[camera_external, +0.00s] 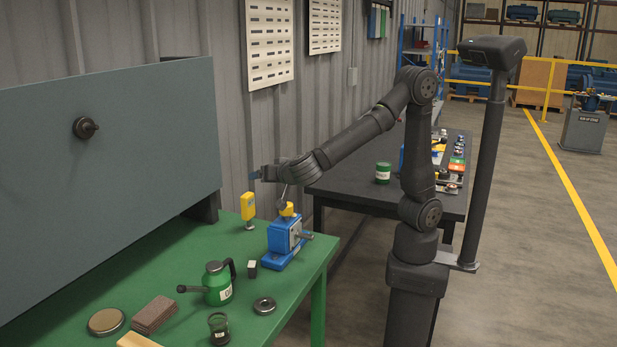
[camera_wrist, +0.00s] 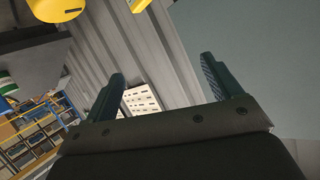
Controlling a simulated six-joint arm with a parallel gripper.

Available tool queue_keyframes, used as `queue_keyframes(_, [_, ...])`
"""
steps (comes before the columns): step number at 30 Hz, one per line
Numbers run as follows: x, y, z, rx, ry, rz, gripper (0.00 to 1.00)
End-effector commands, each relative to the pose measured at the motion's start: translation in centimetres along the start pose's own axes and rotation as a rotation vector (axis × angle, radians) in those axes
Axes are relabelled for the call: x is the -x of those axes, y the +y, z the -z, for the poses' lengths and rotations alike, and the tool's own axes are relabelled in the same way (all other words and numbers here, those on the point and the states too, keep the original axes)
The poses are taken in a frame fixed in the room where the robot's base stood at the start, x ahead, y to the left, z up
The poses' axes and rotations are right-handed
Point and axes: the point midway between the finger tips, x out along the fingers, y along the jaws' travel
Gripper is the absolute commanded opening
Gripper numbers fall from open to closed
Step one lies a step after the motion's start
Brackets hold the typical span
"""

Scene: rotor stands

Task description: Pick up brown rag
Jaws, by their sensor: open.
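The brown rag (camera_external: 154,314) lies folded on the green table at the lower left of the external view. A round metal lid or tin (camera_external: 106,321) lies just left of it. My gripper (camera_external: 256,175) is above the back of the green table, beyond the blue device and well away from the rag. In the wrist view my gripper (camera_wrist: 160,85) shows two fingers spread apart with nothing between them. The rag is not visible in the wrist view.
A large grey panel (camera_external: 100,160) rises behind the rag.

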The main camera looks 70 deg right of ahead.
Motion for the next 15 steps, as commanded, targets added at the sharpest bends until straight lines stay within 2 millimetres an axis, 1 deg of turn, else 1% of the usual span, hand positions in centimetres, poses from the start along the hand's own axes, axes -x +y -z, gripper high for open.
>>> queue_keyframes(1, [-0.3, -1.5, -0.1, -0.055, -0.011, 0.039, 0.84])
queue_keyframes(5, [-0.8, -5.7, -0.5, -0.214, -0.060, 0.156, 0.84])
queue_keyframes(8, [-1.1, -9.6, -0.9, -0.360, -0.122, 0.260, 0.84])
queue_keyframes(9, [-1.2, -11.4, -1.0, -0.425, -0.155, 0.306, 0.84])
queue_keyframes(11, [-1.2, -14.4, -1.3, -0.529, -0.219, 0.379, 0.84])
queue_keyframes(12, [-1.2, -16.4, -1.5, -0.602, -0.271, 0.428, 0.84])
queue_keyframes(14, [-1.0, -19.4, -1.8, -0.706, -0.358, 0.495, 0.84])
queue_keyframes(15, [-0.7, -21.2, -2.0, -0.772, -0.421, 0.536, 0.84])
